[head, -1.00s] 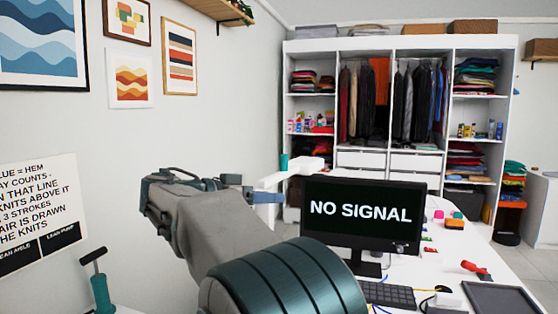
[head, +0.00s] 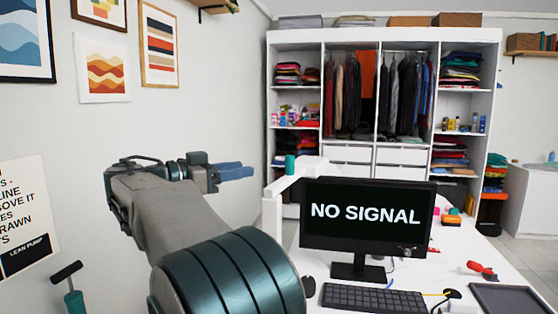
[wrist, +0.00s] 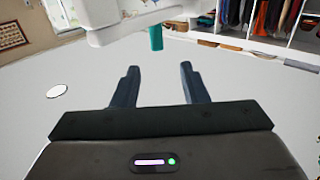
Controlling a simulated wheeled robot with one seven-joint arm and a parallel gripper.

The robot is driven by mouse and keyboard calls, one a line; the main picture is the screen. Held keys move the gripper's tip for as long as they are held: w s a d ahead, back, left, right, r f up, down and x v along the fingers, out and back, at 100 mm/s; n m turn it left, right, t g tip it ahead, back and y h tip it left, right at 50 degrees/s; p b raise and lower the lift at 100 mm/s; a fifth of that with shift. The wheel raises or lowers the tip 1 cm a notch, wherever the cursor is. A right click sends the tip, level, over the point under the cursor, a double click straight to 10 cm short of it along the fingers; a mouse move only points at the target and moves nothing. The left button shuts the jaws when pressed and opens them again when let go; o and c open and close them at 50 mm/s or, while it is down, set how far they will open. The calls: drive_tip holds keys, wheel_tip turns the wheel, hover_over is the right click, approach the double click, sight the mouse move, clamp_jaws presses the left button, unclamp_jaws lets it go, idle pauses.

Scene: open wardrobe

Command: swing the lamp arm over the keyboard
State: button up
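The white lamp (head: 271,218) stands left of the black monitor, with an upright post and an arm (head: 292,180) reaching right and back. A teal knob (head: 290,164) is on the arm. The black keyboard (head: 373,299) lies on the desk in front of the monitor, right of the lamp. My gripper (head: 250,172) is left of the lamp, about level with its arm, and looks apart from it. In the wrist view, my gripper (wrist: 157,72) has its two dark fingers spread with nothing between them. A white body with a teal part (wrist: 156,38), seemingly the lamp, shows beyond them.
The monitor (head: 367,217) stands just behind the keyboard and right of the lamp. A mouse (head: 308,287) and a dark tray (head: 508,298) are on the white desk. A wall with pictures is on the left. An open wardrobe (head: 375,155) stands behind.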

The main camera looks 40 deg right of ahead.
sight(286, 163)
drive_tip(key=d+p, duration=0.1)
drive_tip(key=d, duration=0.3)
drive_tip(key=s+d+p, duration=0.1)
drive_tip(key=d, duration=0.4)
drive_tip(key=d+p, duration=0.1)
drive_tip(key=d, duration=0.3)
drive_tip(key=shift+s+d+r+p, duration=0.1)
drive_tip(key=shift+s+d+p, duration=0.2)
clamp_jaws()
